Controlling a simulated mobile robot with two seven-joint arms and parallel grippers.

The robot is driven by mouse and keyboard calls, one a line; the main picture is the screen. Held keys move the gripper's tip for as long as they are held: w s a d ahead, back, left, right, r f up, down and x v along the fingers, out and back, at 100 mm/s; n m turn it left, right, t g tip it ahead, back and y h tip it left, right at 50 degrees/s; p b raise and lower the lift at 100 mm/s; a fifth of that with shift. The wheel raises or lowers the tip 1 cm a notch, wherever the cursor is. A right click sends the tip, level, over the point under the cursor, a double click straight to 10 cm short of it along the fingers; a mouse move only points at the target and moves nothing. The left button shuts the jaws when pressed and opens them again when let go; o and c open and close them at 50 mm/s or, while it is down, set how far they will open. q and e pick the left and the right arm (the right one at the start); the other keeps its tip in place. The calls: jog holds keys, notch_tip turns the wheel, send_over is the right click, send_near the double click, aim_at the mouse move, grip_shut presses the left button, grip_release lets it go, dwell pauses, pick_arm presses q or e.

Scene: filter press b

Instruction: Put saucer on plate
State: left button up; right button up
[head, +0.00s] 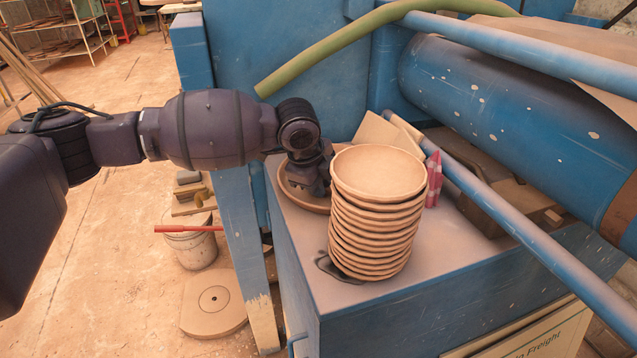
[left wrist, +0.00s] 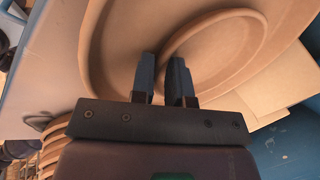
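A clay plate (head: 292,196) with a raised rim lies on the blue machine's flat top, behind a stack of clay dishes. It fills much of the left wrist view (left wrist: 107,55). A smaller round clay saucer (left wrist: 222,50) appears within the plate's rim there; whether it touches the plate I cannot tell. My left gripper (left wrist: 163,78) has its two fingers close together, with the saucer's near rim between them. In the head view my left gripper (head: 318,186) is over the plate and hides part of it; the saucer is not clearly visible there. My right gripper is not in view.
The tall stack of clay dishes (head: 375,225) stands just right of and in front of my left gripper. A pink patterned object (head: 433,178) and tan boards (head: 385,132) are behind it. A blue bar (head: 510,220) runs along the right.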

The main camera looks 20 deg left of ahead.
pick_arm(q)
jog(key=b+v, duration=0.1)
jog(key=v, duration=1.1)
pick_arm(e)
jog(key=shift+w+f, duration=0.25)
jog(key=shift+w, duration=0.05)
pick_arm(q)
jog(key=shift+a, duration=0.1)
jog(key=shift+s, duration=0.15)
